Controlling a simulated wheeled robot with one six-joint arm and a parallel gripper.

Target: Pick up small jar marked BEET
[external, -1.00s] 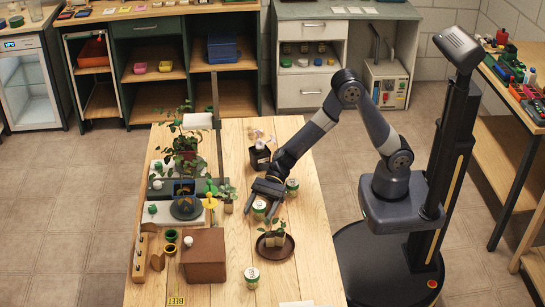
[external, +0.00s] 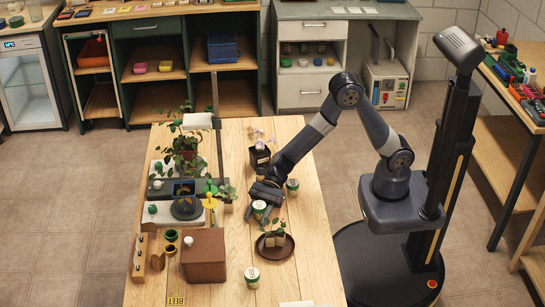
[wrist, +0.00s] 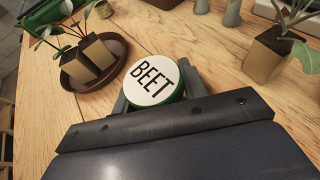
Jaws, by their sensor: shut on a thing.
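The small jar marked BEET (wrist: 153,80) has a round white lid with dark lettering and a green rim. In the wrist view it stands between the two fingers of my gripper (wrist: 150,92), which are shut on it. In the external view the jar (external: 259,206) shows beneath my gripper (external: 262,207), at table level as far as I can tell. The wrist body hides the jar's lower part in the wrist view.
A brown round tray (external: 275,254) with potted seedlings stands just in front of the jar. Similar green-and-white jars stand behind right (external: 292,185) and near the front (external: 252,276). A brown box (external: 205,262) and a potted plant (external: 226,198) are to the left.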

